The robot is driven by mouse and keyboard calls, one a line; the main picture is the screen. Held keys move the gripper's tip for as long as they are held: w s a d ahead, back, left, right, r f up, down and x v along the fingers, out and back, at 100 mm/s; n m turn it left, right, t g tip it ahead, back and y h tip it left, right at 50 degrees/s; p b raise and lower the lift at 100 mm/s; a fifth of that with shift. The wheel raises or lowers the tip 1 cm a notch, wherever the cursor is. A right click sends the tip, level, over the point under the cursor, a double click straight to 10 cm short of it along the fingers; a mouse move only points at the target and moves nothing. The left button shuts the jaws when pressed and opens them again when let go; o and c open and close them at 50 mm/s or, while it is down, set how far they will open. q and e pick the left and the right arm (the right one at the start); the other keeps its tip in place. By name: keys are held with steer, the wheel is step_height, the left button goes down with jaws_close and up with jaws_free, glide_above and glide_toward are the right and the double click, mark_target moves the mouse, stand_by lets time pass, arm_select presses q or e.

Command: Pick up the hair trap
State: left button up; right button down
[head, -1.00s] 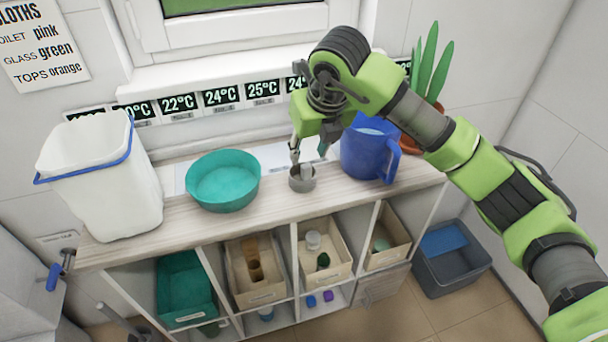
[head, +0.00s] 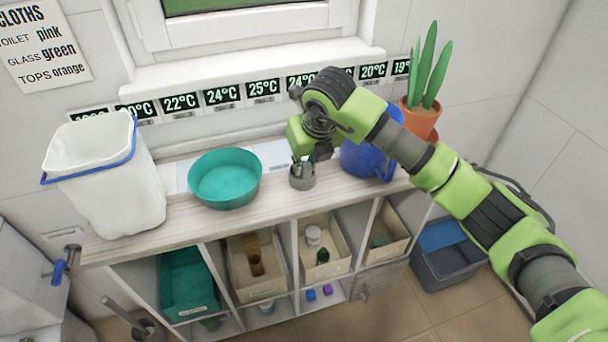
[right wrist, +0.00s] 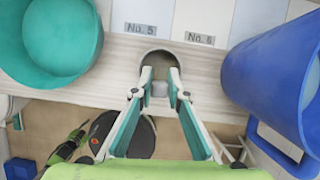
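The hair trap appears to be the small grey round cup (head: 302,180) with a lighter grey knob in its middle, standing on the wooden shelf top. It also shows in the right wrist view (right wrist: 160,57), with the knob (right wrist: 159,89) between my fingers. My right gripper (head: 302,164) points down over the cup, its fingertips at or inside the rim. In the right wrist view my right gripper (right wrist: 161,78) has its two fingers apart, one on each side of the knob; I cannot tell whether they touch it. My left gripper is not in view.
A teal bowl (head: 225,180) stands left of the cup and a blue jug (head: 362,160) close on its right. A white bin (head: 110,185) stands at the left end, and a potted plant (head: 420,118) at the back right. Boxes fill the compartments below.

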steer(key=shift+r, duration=0.15)
steer(key=shift+r, duration=0.2)
steer(key=r, duration=0.1)
steer(key=r+p, duration=0.1)
steer(key=r, duration=0.1)
steer(key=shift+s+a+r+p, duration=0.15)
steer(key=shift+s+r+p, duration=0.05)
steer(key=shift+r+p, duration=0.1)
steer(key=s+a+r+p, duration=0.1)
steer(key=s+a+r, duration=0.4)
steer(key=s+r, duration=0.3)
steer(key=s, duration=0.4)
steer(key=shift+s+a+r+p, duration=0.15)
steer(key=shift+s+r+p, duration=0.1)
steer(key=shift+r+p, duration=0.15)
